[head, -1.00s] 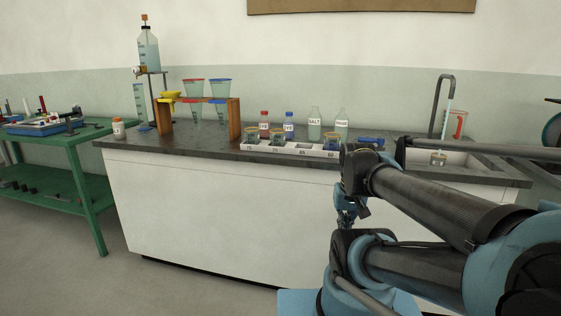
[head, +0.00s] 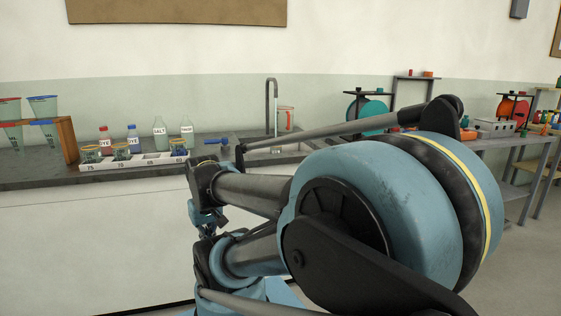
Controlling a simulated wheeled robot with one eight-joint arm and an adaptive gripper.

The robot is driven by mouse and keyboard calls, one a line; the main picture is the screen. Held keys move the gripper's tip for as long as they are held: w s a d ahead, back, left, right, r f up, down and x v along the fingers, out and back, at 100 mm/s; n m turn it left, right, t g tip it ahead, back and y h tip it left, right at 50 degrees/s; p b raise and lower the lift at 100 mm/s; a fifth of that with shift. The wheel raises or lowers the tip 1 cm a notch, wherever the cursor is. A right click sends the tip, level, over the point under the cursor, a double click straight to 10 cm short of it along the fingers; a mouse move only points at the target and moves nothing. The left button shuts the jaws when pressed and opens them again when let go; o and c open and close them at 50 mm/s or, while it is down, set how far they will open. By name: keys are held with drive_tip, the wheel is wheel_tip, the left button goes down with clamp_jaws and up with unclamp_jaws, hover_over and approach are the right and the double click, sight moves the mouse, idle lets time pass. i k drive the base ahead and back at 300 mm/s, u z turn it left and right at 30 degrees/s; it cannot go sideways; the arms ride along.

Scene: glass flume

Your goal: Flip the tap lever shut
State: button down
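The grey gooseneck tap (head: 268,105) stands at the back of the counter, by the sink. My gripper (head: 207,221) hangs low in front of the counter, left of and below the tap and apart from the lever. It is small and partly hidden by my arm, so its fingers are unclear.
A white rack (head: 112,163) with small cups, and several bottles, stand left of the lever. A wooden stand (head: 67,140) is further left. My arm covers much of the sink. Shelves stand at right.

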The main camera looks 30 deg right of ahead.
sight(224, 140)
drive_tip(key=k, duration=0.2)
drive_tip(key=z, duration=0.7)
drive_tip(key=i, duration=0.55)
drive_tip(key=z, duration=0.3)
